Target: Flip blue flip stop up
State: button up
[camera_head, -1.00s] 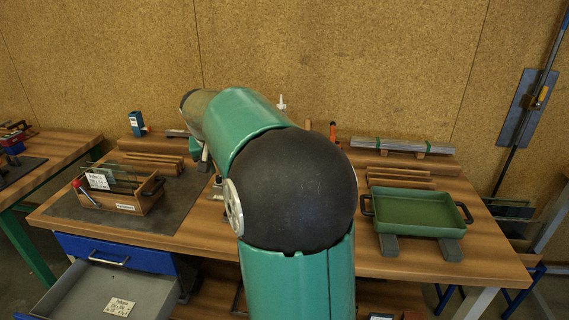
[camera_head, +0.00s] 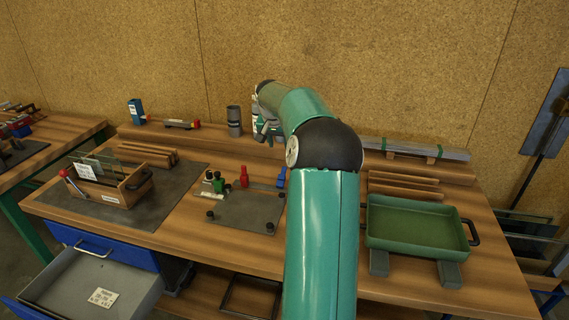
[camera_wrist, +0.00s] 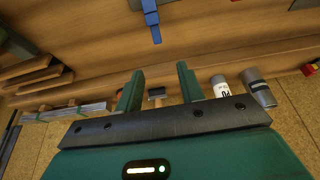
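A small blue piece (camera_head: 281,177), which looks like the blue flip stop, is at the back right edge of a dark plate (camera_head: 245,214) on the bench, partly behind my arm. My gripper (camera_head: 266,128) is over the back of the bench, behind the plate and apart from the blue stop. In the wrist view, its two green fingers stand apart with nothing held between them (camera_wrist: 159,70).
A green tray (camera_head: 415,224) is at right, a wooden box with glass panes (camera_head: 112,190) at left. A grey cylinder (camera_head: 234,121) stands at the back; an open drawer (camera_head: 95,285) juts out in front.

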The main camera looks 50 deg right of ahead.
jog(key=x, duration=1.4)
jog(key=shift+s+d, duration=0.15)
grip_shut()
